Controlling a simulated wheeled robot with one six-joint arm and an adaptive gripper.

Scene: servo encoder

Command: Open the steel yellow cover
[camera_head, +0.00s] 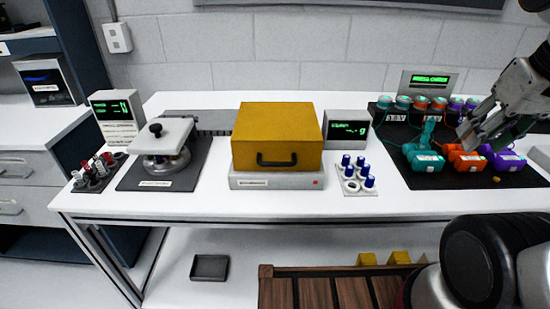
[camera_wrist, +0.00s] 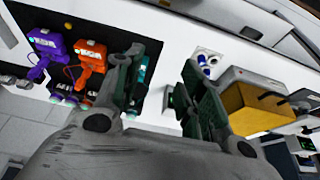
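The yellow cover (camera_head: 272,125) is a closed box shape sitting flat on a grey base (camera_head: 250,181) in the middle of the table. A black handle (camera_head: 277,161) is on its front face. The cover also shows at the right of the wrist view (camera_wrist: 245,108), with its handle (camera_wrist: 274,97) visible. My gripper (camera_head: 474,137) is at the right of the head view, above the dark mat and well away from the cover. In the wrist view my gripper (camera_wrist: 160,65) has its fingers spread, with nothing between them.
Teal (camera_head: 425,158), orange (camera_head: 466,158) and purple (camera_head: 503,158) devices lie on a dark mat (camera_head: 440,179) near my gripper. Blue-capped vials (camera_head: 368,181) and a green-text display (camera_head: 347,129) stand right of the cover. A white-topped instrument (camera_head: 164,140) stands left. Clear table lies before the cover.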

